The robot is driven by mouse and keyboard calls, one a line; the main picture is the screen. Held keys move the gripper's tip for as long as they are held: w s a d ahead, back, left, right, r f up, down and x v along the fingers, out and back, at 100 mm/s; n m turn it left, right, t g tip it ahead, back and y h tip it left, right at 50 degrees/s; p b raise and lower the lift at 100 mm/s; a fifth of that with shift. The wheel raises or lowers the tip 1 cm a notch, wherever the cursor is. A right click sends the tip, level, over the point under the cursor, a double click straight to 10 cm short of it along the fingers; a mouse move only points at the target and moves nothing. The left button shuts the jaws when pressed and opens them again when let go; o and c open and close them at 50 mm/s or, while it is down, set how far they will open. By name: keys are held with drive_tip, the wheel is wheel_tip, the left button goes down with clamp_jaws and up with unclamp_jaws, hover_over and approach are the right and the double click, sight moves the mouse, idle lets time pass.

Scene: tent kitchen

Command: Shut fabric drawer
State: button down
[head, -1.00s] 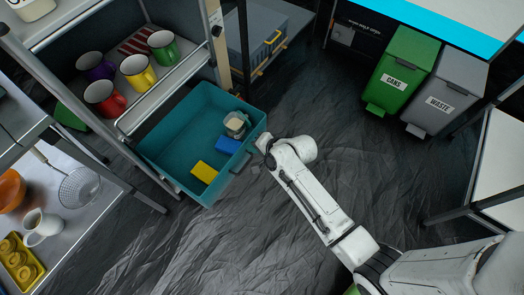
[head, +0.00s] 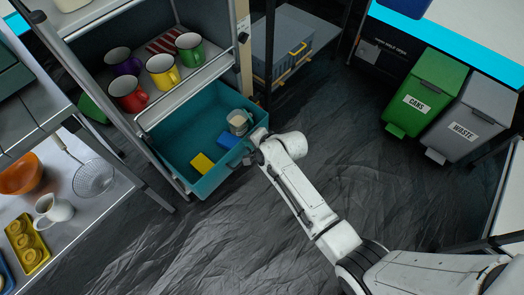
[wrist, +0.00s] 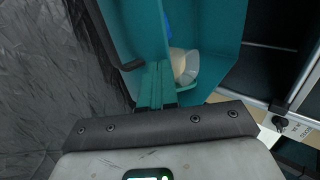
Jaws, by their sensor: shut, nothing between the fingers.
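The teal fabric drawer (head: 178,134) is pulled part way out of the shelf unit, below the shelf of mugs. It holds a yellow block (head: 202,163), a blue block (head: 228,140) and a pale cup (head: 239,121). My gripper (head: 249,146) is at the drawer's front panel, near its right end, and is shut and empty. In the wrist view the fingers (wrist: 156,92) lie against or very near the teal front (wrist: 130,30), beside the dark handle (wrist: 112,52). Whether they touch it I cannot tell.
Several enamel mugs (head: 128,94) stand on the shelf above the drawer. A side table (head: 95,215) with a strainer and jug is at the left. Green and grey bins (head: 424,95) stand at the right. The dark floor is clear in front.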

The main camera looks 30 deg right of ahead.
drive_tip(key=w+a+b, duration=0.2)
drive_tip(key=w+b, duration=0.2)
drive_tip(key=w, duration=0.4)
drive_tip(key=w+a+b, duration=0.2)
drive_tip(key=w+b, duration=0.2)
drive_tip(key=w, duration=0.4)
drive_tip(key=shift+w+a, duration=0.25)
drive_tip(key=shift+w, duration=0.1)
drive_tip(key=shift+w+r, duration=0.1)
drive_tip(key=shift+r, duration=0.1)
